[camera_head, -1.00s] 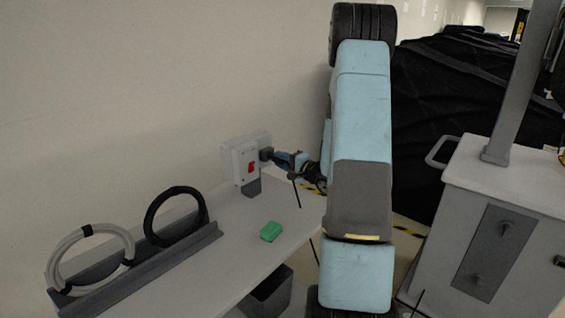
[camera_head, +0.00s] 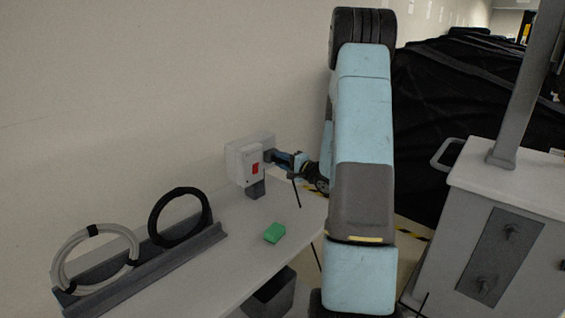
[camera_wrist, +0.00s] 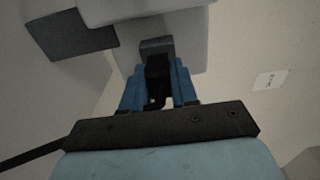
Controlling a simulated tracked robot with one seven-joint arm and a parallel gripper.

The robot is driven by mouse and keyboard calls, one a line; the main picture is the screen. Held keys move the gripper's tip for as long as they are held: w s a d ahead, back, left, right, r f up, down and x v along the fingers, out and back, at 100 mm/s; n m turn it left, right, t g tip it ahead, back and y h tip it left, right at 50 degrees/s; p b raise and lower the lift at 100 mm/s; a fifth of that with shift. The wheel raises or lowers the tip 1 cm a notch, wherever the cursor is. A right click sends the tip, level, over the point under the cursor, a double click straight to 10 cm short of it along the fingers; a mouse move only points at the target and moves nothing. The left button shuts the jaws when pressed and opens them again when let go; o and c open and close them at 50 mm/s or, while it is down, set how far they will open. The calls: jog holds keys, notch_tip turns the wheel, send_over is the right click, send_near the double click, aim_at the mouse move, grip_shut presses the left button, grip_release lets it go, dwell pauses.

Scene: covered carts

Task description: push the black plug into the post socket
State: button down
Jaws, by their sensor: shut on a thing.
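The post socket (camera_head: 246,162) is a pale box with a red switch, on a short grey post by the wall. Its dark grey inlet (camera_head: 268,155) faces right, toward my gripper (camera_head: 283,158). In the wrist view, the blue fingers of my gripper (camera_wrist: 158,88) are shut on the black plug (camera_wrist: 158,72). The plug's front end meets the grey inlet (camera_wrist: 157,46), in line with it. I cannot tell how deep it sits. In the head view the plug is largely hidden by the fingers.
A pale bench (camera_head: 225,258) runs along the wall. A grey bin (camera_head: 270,295) is below. A cart (camera_head: 480,200) stands at right.

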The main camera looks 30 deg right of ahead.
jog(key=c, duration=0.8)
grip_release()
jog(key=v, duration=1.3)
jog(key=shift+s+d, duration=0.1)
jog(key=shift+s, duration=0.25)
jog(key=s+a+r+n+g+y, duration=0.2)
jog(key=s+a+r+n+g, duration=0.15)
jog(key=a, duration=0.45)
jog(key=s+a+r+n+g+y, duration=0.1)
jog(key=s+a+r+n+g, duration=0.2)
jog(key=a+g, duration=0.35)
jog(key=s+a+r+n+g+y, duration=0.2)
jog(key=s+a+r+n+g, duration=0.15)
jog(key=a, duration=0.65)
jog(key=s+r+n+h, duration=0.1)
jog(key=s+r+h, duration=0.2)
jog(key=s, duration=0.1)
jog(key=s+r+n+t+h, duration=0.1)
jog(key=s+r+h, duration=0.1)
jog(key=s+h, duration=0.2)
jog(key=s+r+n+t+h, duration=0.1)
jog(key=s+r+n+h, duration=0.1)
jog(key=s+r+h, duration=0.1)
jog(key=shift+s+a+r+h, duration=0.1)
jog(key=shift+s+r+h, duration=0.15)
jog(key=shift+s, duration=0.45)
jog(key=shift+s+a+r+h, duration=0.1)
jog(key=shift+s+h, duration=0.25)
jog(key=shift+s, duration=0.35)
